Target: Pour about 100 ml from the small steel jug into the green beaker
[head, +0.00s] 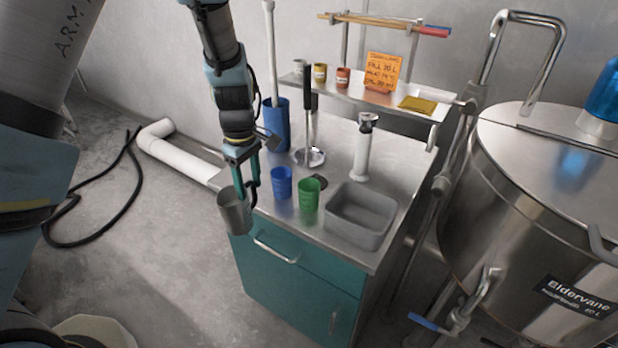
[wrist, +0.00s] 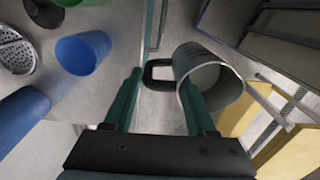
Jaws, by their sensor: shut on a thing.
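The small steel jug (head: 234,212) hangs in my gripper (head: 246,190), left of the counter's front edge. In the wrist view my gripper (wrist: 160,100) is shut on the dark handle of the jug (wrist: 212,77). The jug is roughly upright in the head view, and its inside looks pale; I cannot tell the liquid level. The green beaker (head: 309,194) stands upright on the counter, right of the jug and apart from it. A blue beaker (head: 281,183) stands between them and also shows in the wrist view (wrist: 82,52). The green beaker's contents are hidden.
A grey basin (head: 359,215) sits right of the green beaker. Behind stand a tall blue container (head: 275,125), a round perforated steel tool (head: 310,157) and a white cylinder (head: 363,150). A shelf (head: 345,87) holds small cups. A large steel tank (head: 540,200) is at right.

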